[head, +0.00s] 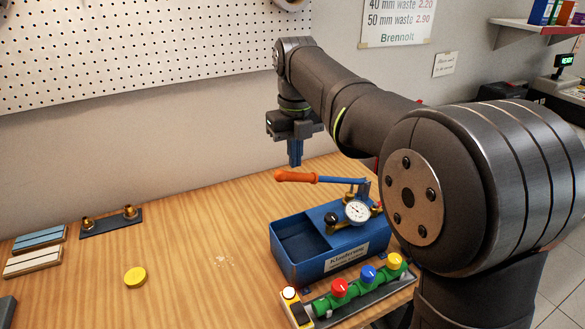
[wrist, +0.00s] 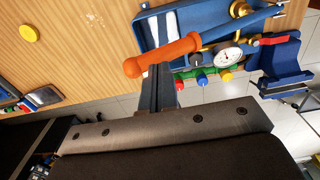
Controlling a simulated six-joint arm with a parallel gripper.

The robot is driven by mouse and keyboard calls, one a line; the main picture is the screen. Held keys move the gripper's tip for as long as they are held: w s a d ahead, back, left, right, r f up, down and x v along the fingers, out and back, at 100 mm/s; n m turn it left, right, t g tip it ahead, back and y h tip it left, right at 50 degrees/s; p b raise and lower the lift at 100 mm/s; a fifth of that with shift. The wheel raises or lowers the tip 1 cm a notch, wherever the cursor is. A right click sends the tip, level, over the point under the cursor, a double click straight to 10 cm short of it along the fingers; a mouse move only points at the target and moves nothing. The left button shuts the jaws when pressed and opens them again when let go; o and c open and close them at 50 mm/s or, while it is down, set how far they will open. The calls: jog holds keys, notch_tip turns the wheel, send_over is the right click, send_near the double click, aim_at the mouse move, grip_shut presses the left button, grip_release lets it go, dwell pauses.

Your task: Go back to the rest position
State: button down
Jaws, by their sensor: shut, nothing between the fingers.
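My gripper (head: 295,163) is in the upper middle of the head view, pointing down with its blue fingers shut and empty. It hangs above the bench, over the orange handle (head: 296,177) of a blue test pump (head: 345,262). In the wrist view, the shut fingers (wrist: 158,80) reach towards the orange handle (wrist: 165,55). They overlap it in the picture; I cannot tell the exact gap. The pump has an open tank, a round gauge (head: 357,211) and a label on its front.
A green valve row (head: 354,292) with red, blue and yellow knobs stands before the pump. A yellow disc (head: 135,277), a dark plate with brass fittings (head: 111,224) and blue and white strips (head: 33,260) lie left. A pegboard (head: 130,50) is behind. The middle bench is clear.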

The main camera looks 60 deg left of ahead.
jog(key=shift+r, duration=0.1)
notch_tip(320, 180, up, 5)
jog(key=shift+f, duration=0.1)
dwell(0.4)
jog(key=shift+f, duration=2.85)
